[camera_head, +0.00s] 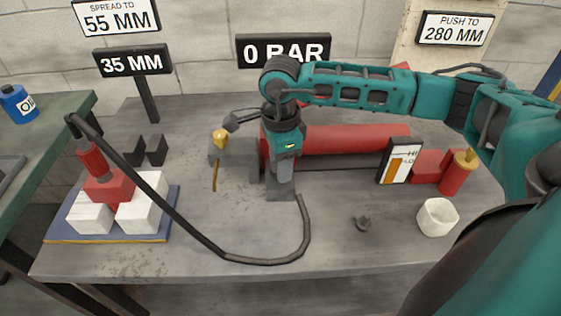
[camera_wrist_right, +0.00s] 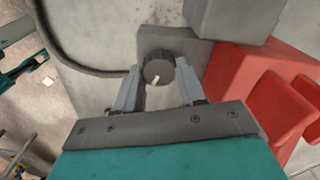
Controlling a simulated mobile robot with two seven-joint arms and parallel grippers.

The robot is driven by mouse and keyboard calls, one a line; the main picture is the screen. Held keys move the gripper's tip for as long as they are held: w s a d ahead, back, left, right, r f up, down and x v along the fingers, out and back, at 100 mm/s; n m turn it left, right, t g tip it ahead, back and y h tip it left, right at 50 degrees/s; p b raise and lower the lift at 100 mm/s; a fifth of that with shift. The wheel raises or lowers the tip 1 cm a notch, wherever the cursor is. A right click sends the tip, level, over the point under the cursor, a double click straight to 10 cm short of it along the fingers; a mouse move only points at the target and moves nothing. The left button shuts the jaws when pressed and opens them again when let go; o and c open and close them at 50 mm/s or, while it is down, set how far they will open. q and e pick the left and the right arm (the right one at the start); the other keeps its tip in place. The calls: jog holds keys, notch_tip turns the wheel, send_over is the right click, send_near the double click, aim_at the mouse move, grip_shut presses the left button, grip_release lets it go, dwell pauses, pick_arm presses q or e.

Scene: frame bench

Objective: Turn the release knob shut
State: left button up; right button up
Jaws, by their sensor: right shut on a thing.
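The release knob (camera_wrist_right: 158,68) is a dark round knob with a white pointer mark, on a grey block (camera_wrist_right: 205,50) in the right wrist view. The pointer slants toward the lower left of that view. My right gripper (camera_head: 281,182) reaches down at the near left end of the red pump (camera_head: 340,139). Its two grey fingers stand on either side of the knob, shut on it. In the head view the gripper hides the knob. My left gripper is not visible.
A black hose (camera_head: 215,248) loops from the block along the front to a red cylinder (camera_head: 95,162) on white blocks at left. A gauge sign reads 0 BAR (camera_head: 283,49).

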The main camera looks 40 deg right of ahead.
jog(key=m, duration=0.9)
jog(key=shift+s+a, duration=0.1)
jog(key=m, duration=0.3)
jog(key=shift+m, duration=0.6)
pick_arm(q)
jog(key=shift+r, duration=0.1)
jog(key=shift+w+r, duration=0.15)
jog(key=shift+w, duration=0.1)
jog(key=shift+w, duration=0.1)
pick_arm(e)
jog(key=o, duration=1.1)
jog(key=shift+c, duration=0.2)
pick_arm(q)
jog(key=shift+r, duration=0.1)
pick_arm(e)
jog(key=shift+r, duration=0.15)
